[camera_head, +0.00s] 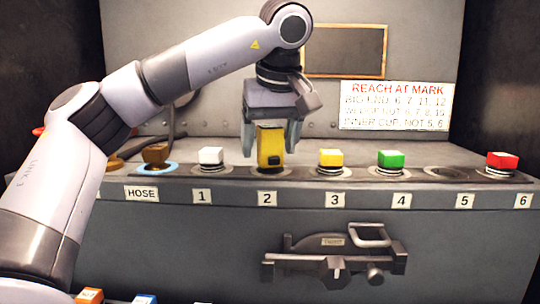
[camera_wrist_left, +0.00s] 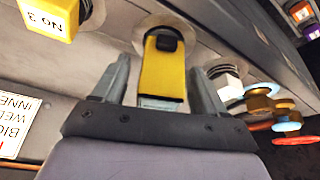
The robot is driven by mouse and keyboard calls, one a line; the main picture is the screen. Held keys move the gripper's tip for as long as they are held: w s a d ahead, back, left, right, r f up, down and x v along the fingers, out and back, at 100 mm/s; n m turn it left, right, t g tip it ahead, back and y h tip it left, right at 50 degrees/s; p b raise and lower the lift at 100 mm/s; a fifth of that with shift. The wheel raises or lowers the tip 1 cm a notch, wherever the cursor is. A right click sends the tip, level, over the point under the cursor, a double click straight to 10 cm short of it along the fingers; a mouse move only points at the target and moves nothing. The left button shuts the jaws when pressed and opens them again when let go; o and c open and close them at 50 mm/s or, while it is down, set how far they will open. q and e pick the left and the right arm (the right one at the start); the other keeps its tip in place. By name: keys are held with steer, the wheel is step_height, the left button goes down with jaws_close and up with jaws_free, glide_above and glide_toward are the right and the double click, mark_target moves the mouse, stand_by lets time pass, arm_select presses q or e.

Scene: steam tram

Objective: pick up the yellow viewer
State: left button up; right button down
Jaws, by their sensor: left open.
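The yellow viewer (camera_head: 270,146) stands upright in the round seat above label 2, with a dark part on its face. It also shows in the left wrist view (camera_wrist_left: 163,75), between my two open fingers. My left gripper (camera_head: 271,138) is open and comes down from above, with one finger on each side of the viewer. In the left wrist view a gap shows between the viewer and each finger of the gripper (camera_wrist_left: 163,85). My right gripper is in neither view.
Along the shelf stand a white block (camera_head: 210,157), a yellow block (camera_head: 331,159), a green block (camera_head: 391,160) and a red block (camera_head: 502,162). A latch (camera_head: 335,262) projects from the front panel below.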

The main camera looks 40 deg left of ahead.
arm_select(q)
steer(key=c, duration=1.3)
steer(key=shift+o, duration=0.2)
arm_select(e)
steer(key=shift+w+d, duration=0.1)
